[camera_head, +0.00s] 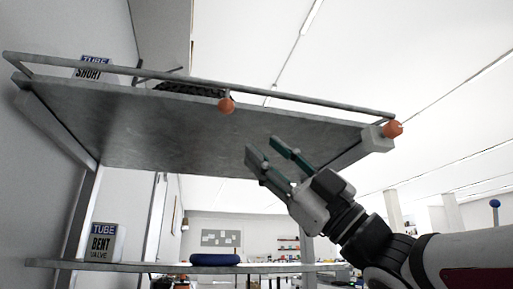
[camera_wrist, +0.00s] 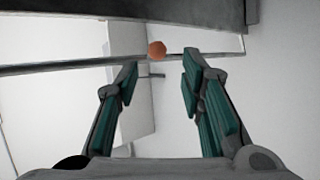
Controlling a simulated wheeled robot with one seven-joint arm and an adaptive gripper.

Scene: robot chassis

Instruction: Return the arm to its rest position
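My gripper (camera_head: 264,150) is raised on my arm at the right of the head view, with its fingers pointing up and left. It appears close to the underside of a grey metal shelf (camera_head: 150,130); I cannot tell the exact gap. The two fingers with green pads stand apart and nothing is between them. In the wrist view my gripper (camera_wrist: 158,75) also shows open and empty, with an orange ball (camera_wrist: 156,49) and a shelf rail beyond its fingertips.
Open space lies right of the shelf, above my arm.

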